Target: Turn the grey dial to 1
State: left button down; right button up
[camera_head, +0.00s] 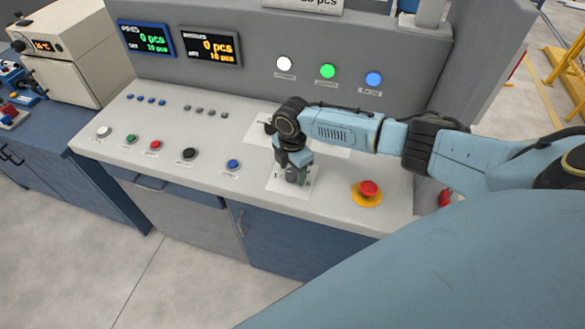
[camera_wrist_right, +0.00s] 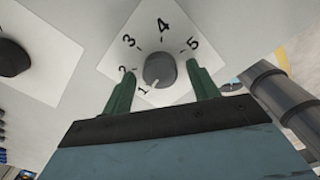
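The grey dial (camera_wrist_right: 160,69) sits on a white card (camera_wrist_right: 101,65) marked 1 to 5, in the upper middle of the right wrist view. Its pale pointer mark is at the lower left, toward the 1. My right gripper (camera_wrist_right: 160,72) is open, one green finger on each side of the dial, with gaps visible between them and it. In the head view my right gripper (camera_head: 296,175) points down over the card (camera_head: 287,187) and hides the dial. My left gripper is not in view.
A second dark dial (camera_wrist_right: 12,58) is at the left of the right wrist view. In the head view a red emergency button (camera_head: 369,188) stands right of the gripper. A blue button (camera_head: 233,164) and a black knob (camera_head: 189,153) are to its left on the white console (camera_head: 330,205).

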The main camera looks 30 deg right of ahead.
aim_at(292, 172)
jog(key=shift+r, duration=0.1)
notch_tip(292, 172, up, 13)
dwell(0.6)
dwell(0.4)
